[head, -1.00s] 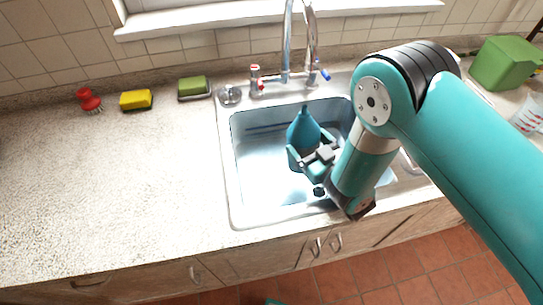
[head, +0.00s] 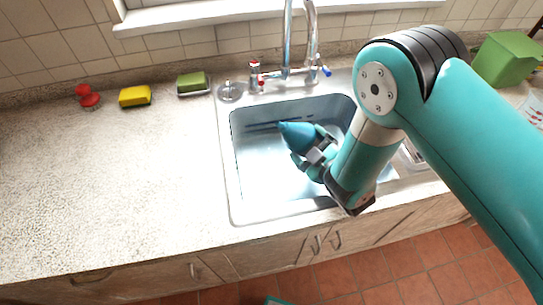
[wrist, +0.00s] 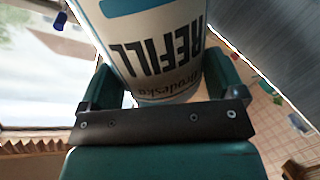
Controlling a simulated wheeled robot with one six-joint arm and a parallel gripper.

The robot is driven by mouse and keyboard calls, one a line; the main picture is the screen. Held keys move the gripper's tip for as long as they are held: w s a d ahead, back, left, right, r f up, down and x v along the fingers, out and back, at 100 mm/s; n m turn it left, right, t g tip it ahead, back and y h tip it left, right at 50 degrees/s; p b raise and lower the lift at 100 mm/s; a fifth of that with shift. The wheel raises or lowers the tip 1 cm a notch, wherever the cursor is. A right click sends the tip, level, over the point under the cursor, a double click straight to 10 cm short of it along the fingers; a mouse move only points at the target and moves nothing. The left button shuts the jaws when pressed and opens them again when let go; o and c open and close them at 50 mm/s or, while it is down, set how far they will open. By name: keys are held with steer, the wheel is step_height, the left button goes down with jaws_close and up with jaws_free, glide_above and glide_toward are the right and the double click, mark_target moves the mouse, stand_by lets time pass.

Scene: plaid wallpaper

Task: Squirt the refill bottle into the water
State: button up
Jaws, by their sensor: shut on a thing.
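The teal refill bottle (head: 297,135) is over the sink basin in the head view, tilted with its pointed nozzle toward the upper left. In the wrist view the bottle (wrist: 160,55) fills the space between the fingers, with the word REFILL upside down on its label. My gripper (head: 314,156) is shut around the bottle's body. The sink (head: 240,190) is a steel basin with a bluish inside, which looks like water; its level is hard to tell. No stream from the nozzle is visible.
The faucet (head: 287,45) stands behind the basin. A green sponge (head: 192,82), a yellow sponge (head: 135,96) and a red brush (head: 87,95) lie along the back left counter. A green bin (head: 503,60) stands at the right.

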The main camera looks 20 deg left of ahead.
steer(key=shift+w+d+f+n+b, duration=0.1)
steer(key=shift+n+b, duration=0.2)
steer(key=shift+b, duration=0.05)
steer(key=b, duration=0.1)
steer(key=f+n+b, duration=0.1)
steer(key=f+b, duration=0.1)
steer(key=b, duration=0.1)
steer(key=shift+w+d+h, duration=0.3)
steer(key=shift+d+h, duration=0.1)
steer(key=n+b, duration=0.1)
steer(key=b, duration=0.2)
steer(key=n+b, duration=0.1)
steer(key=b, duration=0.2)
steer(key=shift+w+d+h, duration=0.15)
steer(key=shift+d+h, duration=0.15)
steer(key=shift+h, duration=0.1)
steer(key=shift+w+d+r+n+b, duration=0.15)
steer(key=shift+w+d+n+b, duration=0.2)
steer(key=shift+b, duration=0.3)
steer(key=n+b, duration=0.1)
steer(key=b, duration=0.1)
steer(key=n+h+b, duration=0.1)
steer(key=shift+s+a+r+t+b, duration=0.15)
steer(key=shift+s+t+b, duration=0.05)
steer(key=shift+t+b, duration=0.2)
steer(key=shift+r+n, duration=0.35)
steer(key=shift+n, duration=0.1)
steer(key=shift+r+n+h, duration=0.3)
steer(key=shift+r+n, duration=0.15)
steer(key=shift+n, duration=0.05)
